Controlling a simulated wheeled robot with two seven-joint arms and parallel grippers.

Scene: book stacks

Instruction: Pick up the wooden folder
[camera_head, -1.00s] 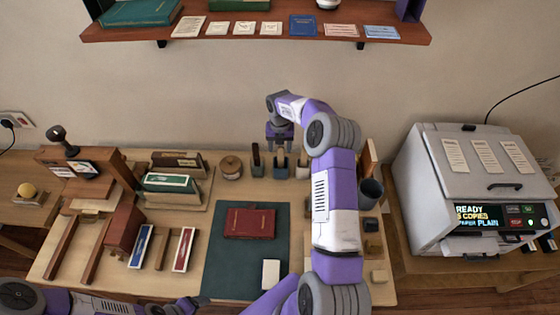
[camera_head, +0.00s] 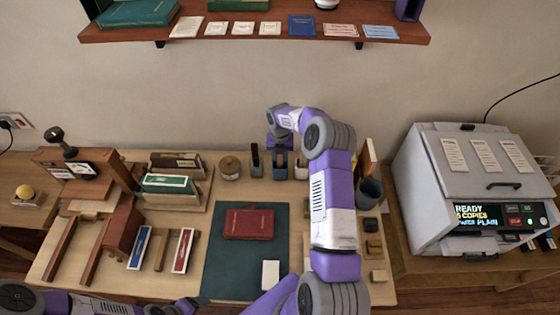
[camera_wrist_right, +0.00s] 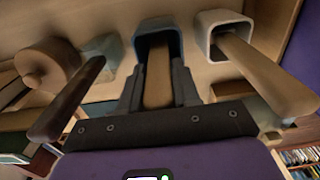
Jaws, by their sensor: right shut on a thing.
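The wooden folder (camera_wrist_right: 158,66), a flat tan-brown stick, stands in a blue-grey holder (camera_wrist_right: 170,27) at the middle of the right wrist view. My right gripper (camera_wrist_right: 158,92) has one dark finger on each side of it and is shut on it. The folder's foot is still inside the holder. In the head view my right gripper (camera_head: 280,150) is above the middle holder (camera_head: 280,168) at the back of the desk, and its fingers are mostly hidden. My left gripper (camera_head: 178,307) is low at the bottom edge; its jaws are unclear.
In the wrist view a dark stick (camera_wrist_right: 70,100) in a grey-green holder is left, and a brown stick (camera_wrist_right: 265,72) in a white holder (camera_wrist_right: 212,20) is right, both close. A round wooden pot (camera_head: 230,169) stands left. A red book (camera_head: 249,223) lies on the green mat (camera_head: 225,277).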

